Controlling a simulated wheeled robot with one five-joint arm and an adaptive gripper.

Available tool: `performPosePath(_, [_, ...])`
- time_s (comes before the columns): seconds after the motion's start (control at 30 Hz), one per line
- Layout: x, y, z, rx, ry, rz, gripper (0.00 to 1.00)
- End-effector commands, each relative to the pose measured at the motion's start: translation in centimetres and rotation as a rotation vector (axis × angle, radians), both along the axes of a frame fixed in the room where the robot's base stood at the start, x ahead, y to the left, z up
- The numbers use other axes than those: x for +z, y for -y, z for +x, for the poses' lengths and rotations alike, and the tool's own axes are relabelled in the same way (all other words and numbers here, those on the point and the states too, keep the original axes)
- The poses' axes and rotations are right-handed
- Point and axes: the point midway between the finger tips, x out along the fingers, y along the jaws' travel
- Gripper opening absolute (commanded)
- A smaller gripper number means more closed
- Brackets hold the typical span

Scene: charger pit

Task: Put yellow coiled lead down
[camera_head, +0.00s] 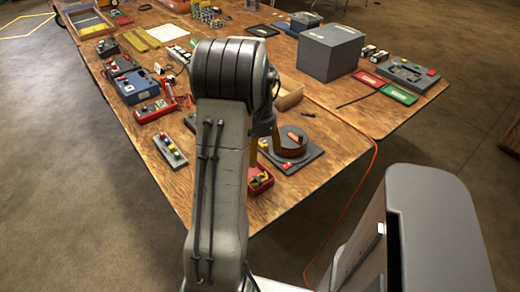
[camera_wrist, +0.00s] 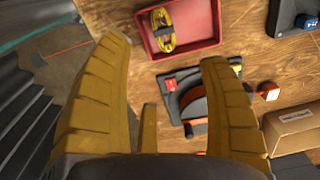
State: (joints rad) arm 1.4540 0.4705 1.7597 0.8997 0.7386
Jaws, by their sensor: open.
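The yellow coiled lead (camera_wrist: 161,30) lies inside a small red tray (camera_wrist: 207,42) at the top of the wrist view. My gripper (camera_wrist: 165,54) is open, with its yellow fingers spread wide and nothing between them. The lead and tray appear beyond the fingertips, apart from them. In the head view the red tray (camera_head: 259,187) sits near the table's front edge, partly hidden by my arm. My gripper (camera_head: 262,142) is mostly hidden there behind the arm, with bits of yellow finger showing above the tray.
A dark plate with an orange-brown dial (camera_head: 291,142) stands right of the tray; it also shows in the wrist view (camera_wrist: 193,104). A cardboard box (camera_wrist: 294,128) is beyond it. A big grey box (camera_head: 330,52) stands farther back. An orange cable (camera_head: 371,165) hangs off the table edge.

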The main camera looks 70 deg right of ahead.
Motion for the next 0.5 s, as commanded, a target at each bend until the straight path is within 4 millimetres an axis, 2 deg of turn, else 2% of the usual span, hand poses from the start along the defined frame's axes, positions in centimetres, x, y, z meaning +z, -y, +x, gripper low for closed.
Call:
performPosePath(0.13, [1.0, 0.0, 0.0, 0.0, 0.0, -0.003, 0.7])
performPosePath(0.37, [1.5, -0.1, 0.2, 0.007, 0.0, -0.001, 0.7])
performPosePath(0.5, [2.5, -1.3, 2.5, 0.096, 0.001, -0.013, 0.7])
